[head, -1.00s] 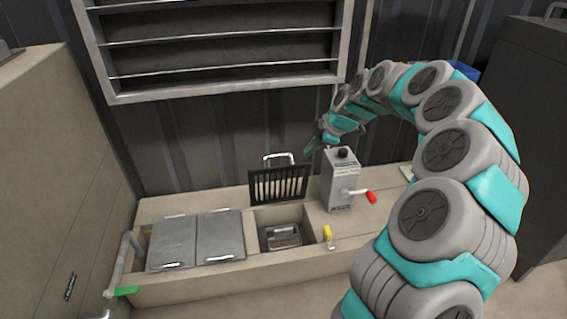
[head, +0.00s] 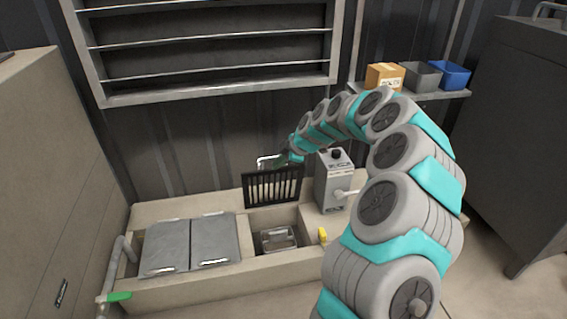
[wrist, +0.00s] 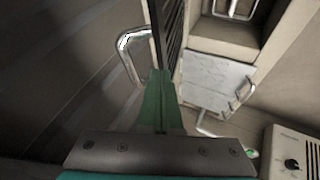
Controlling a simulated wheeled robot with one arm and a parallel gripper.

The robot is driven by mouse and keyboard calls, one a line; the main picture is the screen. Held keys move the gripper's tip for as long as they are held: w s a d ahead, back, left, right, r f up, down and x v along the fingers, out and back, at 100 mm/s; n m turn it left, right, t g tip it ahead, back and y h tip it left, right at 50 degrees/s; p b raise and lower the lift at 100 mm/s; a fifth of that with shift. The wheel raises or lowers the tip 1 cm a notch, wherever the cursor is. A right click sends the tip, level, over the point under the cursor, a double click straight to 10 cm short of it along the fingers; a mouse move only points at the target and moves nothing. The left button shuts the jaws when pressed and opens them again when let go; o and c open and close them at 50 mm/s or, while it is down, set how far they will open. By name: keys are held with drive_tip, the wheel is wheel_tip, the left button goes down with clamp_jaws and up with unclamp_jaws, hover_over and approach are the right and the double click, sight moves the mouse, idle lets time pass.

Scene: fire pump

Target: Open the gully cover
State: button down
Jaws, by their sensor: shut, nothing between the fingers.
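The gully cover (head: 272,187) is a black slotted grate standing upright at the back of the gully opening (head: 258,218) in the head view. A silver bar handle (head: 267,160) shows behind its top edge. My gripper (head: 284,159) is just behind the cover's top, close to the handle. In the wrist view my green fingers (wrist: 160,76) are shut with nothing between them. They lie between the handle (wrist: 131,50) and the dark cover (wrist: 174,35), seen nearly edge-on. Whether the fingers touch either one I cannot tell.
A grey pump box (head: 333,182) stands right of the cover, under my arm. A metal basket (head: 279,238) sits in the opening. Two grey lids (head: 190,243) lie to the left, and a yellow lever (head: 322,235) is on the front right. A shelf with bins (head: 422,76) is behind.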

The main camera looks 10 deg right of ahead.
drive_tip(key=shift+w, duration=1.25)
